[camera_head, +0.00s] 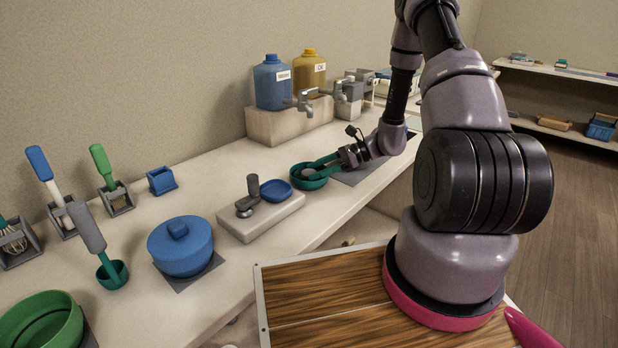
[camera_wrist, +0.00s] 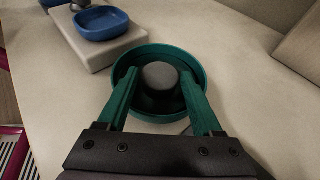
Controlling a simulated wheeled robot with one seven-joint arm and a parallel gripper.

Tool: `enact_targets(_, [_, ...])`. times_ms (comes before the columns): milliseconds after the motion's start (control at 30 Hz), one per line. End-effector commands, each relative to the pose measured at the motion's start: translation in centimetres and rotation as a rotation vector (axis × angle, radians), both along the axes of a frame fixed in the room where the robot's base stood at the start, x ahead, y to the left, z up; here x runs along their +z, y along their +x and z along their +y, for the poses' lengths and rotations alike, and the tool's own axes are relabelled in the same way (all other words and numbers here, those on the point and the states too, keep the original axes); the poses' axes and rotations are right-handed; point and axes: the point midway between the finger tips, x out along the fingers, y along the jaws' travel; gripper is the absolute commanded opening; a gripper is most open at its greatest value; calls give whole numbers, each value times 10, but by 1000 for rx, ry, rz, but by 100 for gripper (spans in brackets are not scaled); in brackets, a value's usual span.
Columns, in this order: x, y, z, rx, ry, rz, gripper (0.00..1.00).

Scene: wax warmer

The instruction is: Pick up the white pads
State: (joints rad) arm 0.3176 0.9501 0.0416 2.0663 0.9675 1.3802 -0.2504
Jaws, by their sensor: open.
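A pale grey-white round disc, which looks like the white pads (camera_wrist: 160,75), lies inside a dark teal bowl (camera_wrist: 153,48) in the wrist view. I cannot tell how many pads are stacked there. A gap shows between each finger and the disc. The gripper also shows at the bowl in the head view (camera_head: 309,168).
A pale block with a blue dish (camera_wrist: 100,23) stands left of the bowl in the wrist view. In the head view, a blue lidded pot (camera_head: 181,246), blue and yellow jugs (camera_head: 272,84) and several upright tools share the counter. Bare counter surrounds the bowl's near side.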

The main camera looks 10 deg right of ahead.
Motion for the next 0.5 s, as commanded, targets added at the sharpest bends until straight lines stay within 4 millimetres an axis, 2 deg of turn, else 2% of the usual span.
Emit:
enact_targets(100, [-3, 1, 8, 0, 0, -1, 67])
enact_targets(333, [-3, 1, 9, 0, 0, -1, 67])
enact_targets(400, [-3, 1, 9, 0, 0, -1, 40])
enact_targets(500, [-3, 1, 9, 0, 0, -1, 6])
